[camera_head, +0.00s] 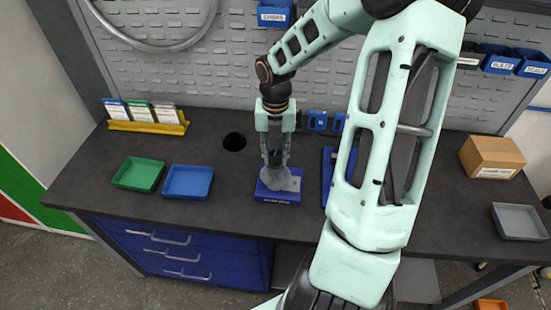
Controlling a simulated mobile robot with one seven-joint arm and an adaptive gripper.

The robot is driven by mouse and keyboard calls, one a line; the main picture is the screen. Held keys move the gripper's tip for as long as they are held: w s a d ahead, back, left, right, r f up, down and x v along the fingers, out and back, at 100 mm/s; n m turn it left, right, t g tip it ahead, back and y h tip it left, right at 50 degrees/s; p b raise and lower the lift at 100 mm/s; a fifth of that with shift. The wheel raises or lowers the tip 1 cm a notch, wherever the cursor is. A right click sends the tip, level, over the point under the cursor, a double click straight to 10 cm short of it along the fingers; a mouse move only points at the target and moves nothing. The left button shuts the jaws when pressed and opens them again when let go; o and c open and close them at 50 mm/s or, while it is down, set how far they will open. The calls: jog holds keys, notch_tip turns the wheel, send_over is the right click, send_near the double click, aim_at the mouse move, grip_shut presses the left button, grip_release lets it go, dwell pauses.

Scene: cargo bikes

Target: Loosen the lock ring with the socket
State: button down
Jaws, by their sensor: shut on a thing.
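My gripper (275,158) points down over the middle of the workbench and is shut on a grey object (281,180). The grey object sits at a blue block or holder (278,197) with a pale label on its front. I cannot tell from this view whether the grey object is the socket, or whether it rests on the holder or hangs just above it. No lock ring can be made out. My own arm hides part of the bench to the right.
A green tray (138,174) and a blue tray (188,182) lie to the left on the dark workbench (225,215). A round hole (234,142) is behind them. A cardboard box (491,157) and a grey tray (519,221) stand at the right. Card holders (147,126) are back left.

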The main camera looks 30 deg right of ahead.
jog(key=shift+s+f+n, duration=0.15)
jog(key=shift+n, duration=0.95)
jog(key=n, duration=0.2)
jog(key=shift+n, duration=0.4)
jog(key=n, duration=0.2)
jog(key=shift+s+f+n, duration=0.1)
jog(key=shift+n, duration=0.7)
jog(key=shift+r, duration=0.25)
jog(key=shift+w+r, duration=0.25)
jog(key=shift+r, duration=0.65)
